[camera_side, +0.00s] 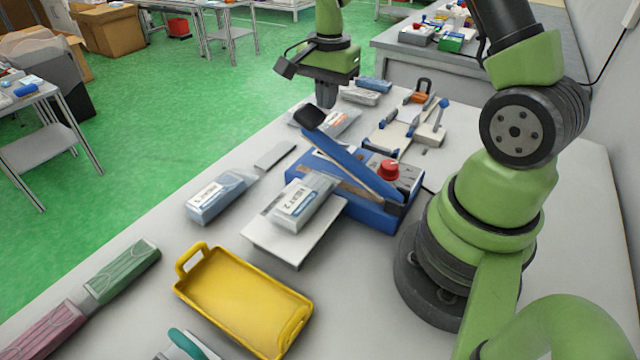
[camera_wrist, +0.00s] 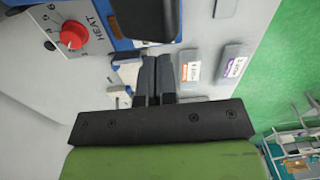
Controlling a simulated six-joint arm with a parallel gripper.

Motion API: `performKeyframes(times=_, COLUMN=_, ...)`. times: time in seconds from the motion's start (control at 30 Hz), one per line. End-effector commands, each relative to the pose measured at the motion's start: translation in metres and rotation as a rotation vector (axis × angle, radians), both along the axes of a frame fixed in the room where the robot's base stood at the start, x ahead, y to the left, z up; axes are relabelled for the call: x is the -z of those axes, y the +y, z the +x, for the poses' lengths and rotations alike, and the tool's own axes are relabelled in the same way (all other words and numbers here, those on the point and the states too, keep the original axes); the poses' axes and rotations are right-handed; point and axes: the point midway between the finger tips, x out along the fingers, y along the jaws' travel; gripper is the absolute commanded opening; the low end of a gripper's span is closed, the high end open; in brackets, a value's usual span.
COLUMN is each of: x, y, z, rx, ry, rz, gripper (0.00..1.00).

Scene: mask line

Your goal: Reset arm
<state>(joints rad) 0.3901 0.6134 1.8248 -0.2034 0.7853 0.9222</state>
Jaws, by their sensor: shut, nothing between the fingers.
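My gripper (camera_side: 326,95) hangs fingers-down above the far left part of the table in the side view. Its fingers are together and hold nothing. In the wrist view the two dark fingers (camera_wrist: 156,75) lie side by side. The gripper is beyond the blue heat sealer (camera_side: 375,213), and apart from it. The sealer's blue lever (camera_side: 350,155) is raised, with a black handle end. Its red knob (camera_side: 388,170) also shows in the wrist view (camera_wrist: 73,36).
A bagged pack (camera_side: 300,203) lies on the white platform (camera_side: 270,238) before the sealer, another (camera_side: 215,196) left of it. The yellow tray (camera_side: 245,310) is in front. Green (camera_side: 122,270) and pink packs (camera_side: 45,328) line the left edge. A clamp fixture (camera_side: 395,135) stands behind the sealer.

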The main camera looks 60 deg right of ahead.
Motion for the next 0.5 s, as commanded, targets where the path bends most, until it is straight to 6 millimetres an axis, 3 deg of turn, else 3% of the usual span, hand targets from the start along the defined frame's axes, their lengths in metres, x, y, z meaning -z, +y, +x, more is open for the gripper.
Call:
performKeyframes(times=0.13, x=-0.047, y=0.014, z=-0.001, rx=-0.158, ry=-0.084, rz=-0.04, gripper=0.0)
performKeyframes(times=0.23, x=-0.081, y=0.039, z=-0.013, rx=-0.29, ry=-0.156, rz=-0.053, gripper=0.0)
performKeyframes(times=0.4, x=-0.13, y=0.08, z=-0.047, rx=-0.538, ry=-0.292, rz=-0.088, gripper=0.0)
performKeyframes(times=0.5, x=-0.15, y=0.102, z=-0.073, rx=-0.684, ry=-0.374, rz=-0.113, gripper=0.0)
